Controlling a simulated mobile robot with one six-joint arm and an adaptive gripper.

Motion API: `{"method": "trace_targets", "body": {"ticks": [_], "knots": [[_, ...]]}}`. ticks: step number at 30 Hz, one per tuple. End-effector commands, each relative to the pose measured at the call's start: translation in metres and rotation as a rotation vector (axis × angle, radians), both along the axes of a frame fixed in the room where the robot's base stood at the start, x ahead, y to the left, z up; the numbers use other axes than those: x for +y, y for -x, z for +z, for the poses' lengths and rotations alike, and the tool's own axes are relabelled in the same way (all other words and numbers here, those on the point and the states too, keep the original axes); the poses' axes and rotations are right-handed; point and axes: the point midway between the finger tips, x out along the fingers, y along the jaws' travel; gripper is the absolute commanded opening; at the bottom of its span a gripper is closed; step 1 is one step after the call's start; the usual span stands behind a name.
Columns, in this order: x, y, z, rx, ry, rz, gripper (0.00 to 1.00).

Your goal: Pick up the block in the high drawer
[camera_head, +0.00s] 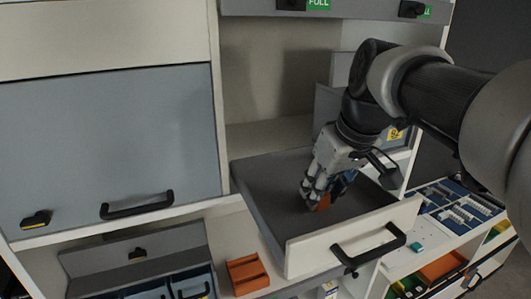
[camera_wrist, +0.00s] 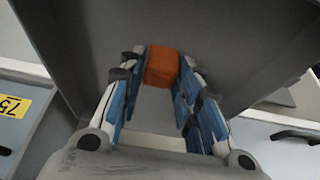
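The block (camera_wrist: 162,66) is orange and sits between the finger ends of my gripper (camera_wrist: 160,80) in the wrist view. In the head view a bit of the orange block (camera_head: 324,201) shows beside the fingers of my gripper (camera_head: 318,196), low over the floor of the open drawer (camera_head: 268,172). The fingers stand on both sides of the block. The left finger looks very close to it or touching; firm contact on both sides cannot be told. The fingers hide part of the block in the head view.
The drawer's pale front carries a black handle (camera_head: 368,245). A closed grey cabinet door (camera_head: 108,140) is at left. An orange bin (camera_head: 247,273) stands below the drawer. A blue tray with white pieces (camera_head: 462,208) is at right. The rest of the drawer floor looks clear.

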Motion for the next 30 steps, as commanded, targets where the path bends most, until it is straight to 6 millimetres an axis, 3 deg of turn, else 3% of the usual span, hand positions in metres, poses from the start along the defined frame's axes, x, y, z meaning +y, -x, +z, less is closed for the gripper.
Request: {"method": "trace_targets", "body": {"ticks": [7, 20, 25, 30], "knots": [[0.000, 0.000, 0.000, 0.000, 0.000, 0.000, 0.12], [0.000, -0.001, 0.012, -0.002, -0.001, 0.000, 0.11], [0.000, -0.001, 0.044, -0.005, 0.001, 0.000, 0.11], [0.000, -0.001, 0.097, -0.006, 0.001, 0.000, 0.11]]}}
